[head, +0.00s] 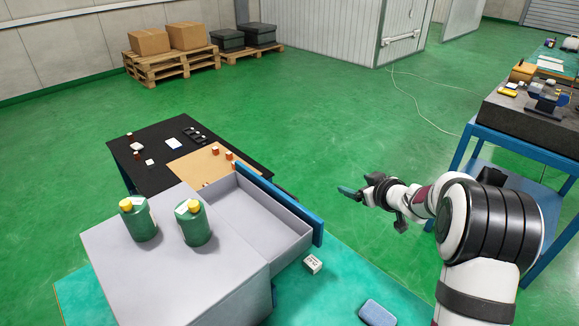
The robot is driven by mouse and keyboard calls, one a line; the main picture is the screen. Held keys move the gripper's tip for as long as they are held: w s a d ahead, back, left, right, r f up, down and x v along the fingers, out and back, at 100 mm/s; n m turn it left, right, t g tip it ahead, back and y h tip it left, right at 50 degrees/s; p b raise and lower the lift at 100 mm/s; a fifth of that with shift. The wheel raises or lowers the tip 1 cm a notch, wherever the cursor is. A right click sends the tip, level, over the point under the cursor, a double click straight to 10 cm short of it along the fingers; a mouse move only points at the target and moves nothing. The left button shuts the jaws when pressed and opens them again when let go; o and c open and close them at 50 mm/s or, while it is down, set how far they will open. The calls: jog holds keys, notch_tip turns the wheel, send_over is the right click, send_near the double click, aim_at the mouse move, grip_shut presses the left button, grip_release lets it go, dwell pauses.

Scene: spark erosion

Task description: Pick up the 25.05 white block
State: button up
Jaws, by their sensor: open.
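A small white block (313,264) with dark printed marks lies on the teal mat, just right of the grey open-topped box. The marks are too small to read for sure. My gripper (356,187) is open and empty, up and to the right of the block in the picture and clearly apart from it. Its fingers point left, and one teal fingertip shows plainly.
The grey box (265,218) with a blue front panel (285,208) stands left of the block. Two green bottles (196,225) stand on the grey top beside it. A blue-grey pad (377,313) lies at the mat's near edge. A blue-framed bench (463,165) is at right.

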jog(key=s+a+f+n+g+y, duration=0.4)
jog(key=a+f+n+y, duration=0.15)
jog(key=f, duration=0.55)
jog(key=shift+g+y, duration=0.3)
jog(key=shift+y, duration=0.15)
jog(key=x, duration=1.5)
jog(key=shift+s+a+f, duration=0.2)
jog(key=shift+s+f, duration=0.05)
jog(key=shift+s, duration=0.05)
grip_shut()
